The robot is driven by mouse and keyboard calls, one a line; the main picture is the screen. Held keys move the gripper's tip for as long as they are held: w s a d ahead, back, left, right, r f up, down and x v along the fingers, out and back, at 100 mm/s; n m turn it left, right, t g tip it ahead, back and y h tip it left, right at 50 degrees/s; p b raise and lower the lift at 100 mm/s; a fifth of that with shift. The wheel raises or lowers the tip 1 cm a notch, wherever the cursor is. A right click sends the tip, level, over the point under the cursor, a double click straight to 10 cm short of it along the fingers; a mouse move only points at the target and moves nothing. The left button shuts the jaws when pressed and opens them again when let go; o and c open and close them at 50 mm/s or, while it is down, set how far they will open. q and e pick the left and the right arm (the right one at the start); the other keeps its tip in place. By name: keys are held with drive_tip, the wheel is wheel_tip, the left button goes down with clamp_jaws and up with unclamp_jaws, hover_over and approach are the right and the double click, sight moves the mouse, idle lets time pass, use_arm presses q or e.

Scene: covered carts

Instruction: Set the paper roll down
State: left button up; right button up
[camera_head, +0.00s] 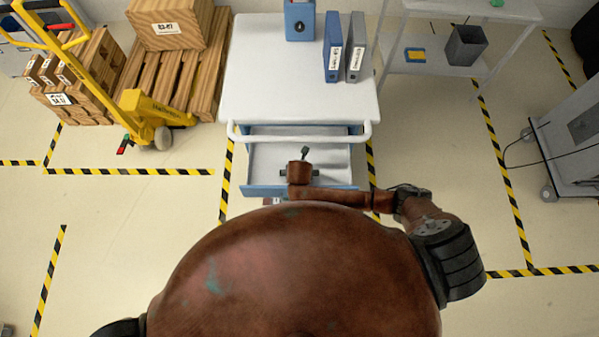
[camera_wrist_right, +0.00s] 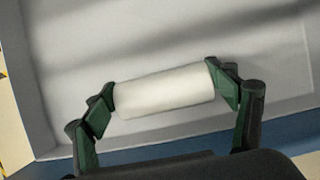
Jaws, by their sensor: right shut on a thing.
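The white paper roll (camera_wrist_right: 165,93) lies across the right wrist view, held end to end between two dark green fingers. My right gripper (camera_wrist_right: 163,88) is shut on it. Behind the roll is the pale floor of the open drawer (camera_wrist_right: 90,40); I cannot tell whether the roll touches it. In the head view, my right gripper (camera_head: 304,153) is over the open drawer (camera_head: 262,162) of the white cart (camera_head: 300,95). The roll is hidden there by my own wrist. My left gripper is not in view.
A blue box (camera_head: 299,20), a blue binder (camera_head: 333,45) and a grey binder (camera_head: 356,46) stand at the back of the cart top. The cart's rail (camera_head: 255,135) runs above the drawer. The drawer around the roll looks empty.

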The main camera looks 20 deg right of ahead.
drive_tip(key=shift+w+d+f, duration=0.15)
drive_tip(key=shift+w+f, duration=0.3)
drive_tip(key=shift+f, duration=0.1)
drive_tip(key=o, duration=1.3)
drive_tip(key=p+v, duration=0.1)
drive_tip(key=v, duration=1.1)
drive_tip(key=shift+p, duration=0.4)
